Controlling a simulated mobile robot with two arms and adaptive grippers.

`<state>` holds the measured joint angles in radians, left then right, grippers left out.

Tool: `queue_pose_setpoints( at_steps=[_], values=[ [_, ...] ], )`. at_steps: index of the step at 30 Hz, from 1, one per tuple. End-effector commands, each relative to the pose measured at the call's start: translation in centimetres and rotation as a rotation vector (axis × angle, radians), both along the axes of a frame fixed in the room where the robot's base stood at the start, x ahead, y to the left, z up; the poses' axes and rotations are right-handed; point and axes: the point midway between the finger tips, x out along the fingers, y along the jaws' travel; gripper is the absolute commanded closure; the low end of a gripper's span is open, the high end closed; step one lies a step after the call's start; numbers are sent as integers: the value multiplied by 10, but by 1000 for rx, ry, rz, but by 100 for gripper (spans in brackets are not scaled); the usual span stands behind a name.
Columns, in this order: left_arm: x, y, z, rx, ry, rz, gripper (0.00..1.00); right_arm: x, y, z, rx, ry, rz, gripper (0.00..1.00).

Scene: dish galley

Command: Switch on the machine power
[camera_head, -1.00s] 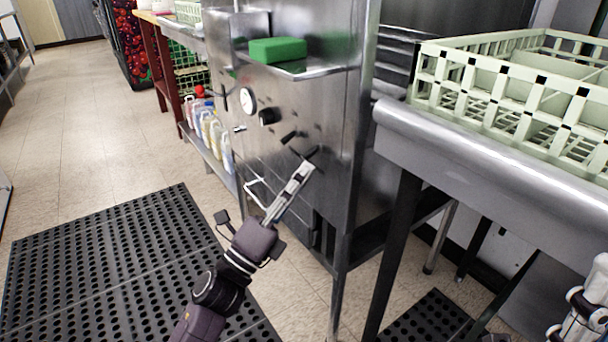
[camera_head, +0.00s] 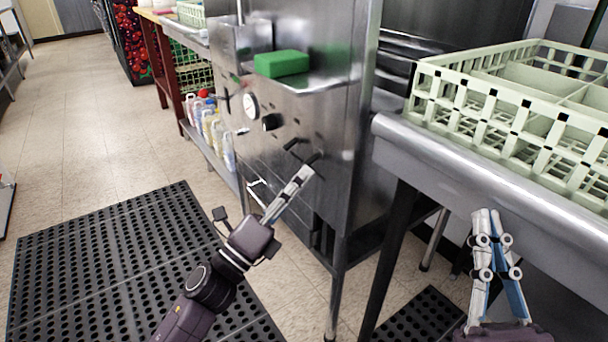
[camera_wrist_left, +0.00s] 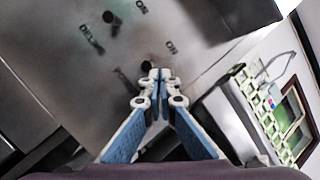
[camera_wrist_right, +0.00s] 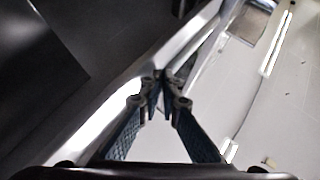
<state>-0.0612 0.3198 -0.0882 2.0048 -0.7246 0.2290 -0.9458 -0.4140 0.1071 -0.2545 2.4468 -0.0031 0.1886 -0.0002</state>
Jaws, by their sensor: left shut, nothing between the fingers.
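The steel machine (camera_head: 335,130) carries two small black switch levers on its front panel, an upper-left one (camera_head: 292,144) and a lower-right one (camera_head: 313,158). My left gripper (camera_head: 306,170) is shut and empty, its tips right at the lower-right lever. In the left wrist view that lever (camera_wrist_left: 147,66) shows just beyond the fingertips (camera_wrist_left: 156,74); I cannot tell whether they touch. The other lever (camera_wrist_left: 110,18) stands clear. "ON" marks show near both, but the lower labels are blurred or partly hidden. My right gripper (camera_head: 487,213) is shut and empty before the steel table's edge.
A round gauge (camera_head: 250,105) and black knob (camera_head: 271,122) sit left of the levers. A green block (camera_head: 282,63) lies on a ledge above. A steel table (camera_head: 470,170) with a pale dish rack (camera_head: 470,100) stands right. Floor mats (camera_head: 120,265) lie below.

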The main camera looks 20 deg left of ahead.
Motion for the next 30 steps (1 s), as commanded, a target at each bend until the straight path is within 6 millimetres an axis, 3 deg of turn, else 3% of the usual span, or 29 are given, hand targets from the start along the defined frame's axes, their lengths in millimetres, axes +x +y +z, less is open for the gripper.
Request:
queue_pose_setpoints(
  at_steps=[1,3,21,30],
  values=[
    [0,0,2,8,10,0,100,20,-1,-32,-32,124,-13,100],
    [0,1,0,11,16,1,100,25,-1,-43,-45,168,-17,100],
    [0,0,3,40,52,1,100,43,-3,-101,-122,448,-33,100],
    [0,1,4,47,59,1,100,45,-5,-118,-142,522,-37,100]
  ],
)
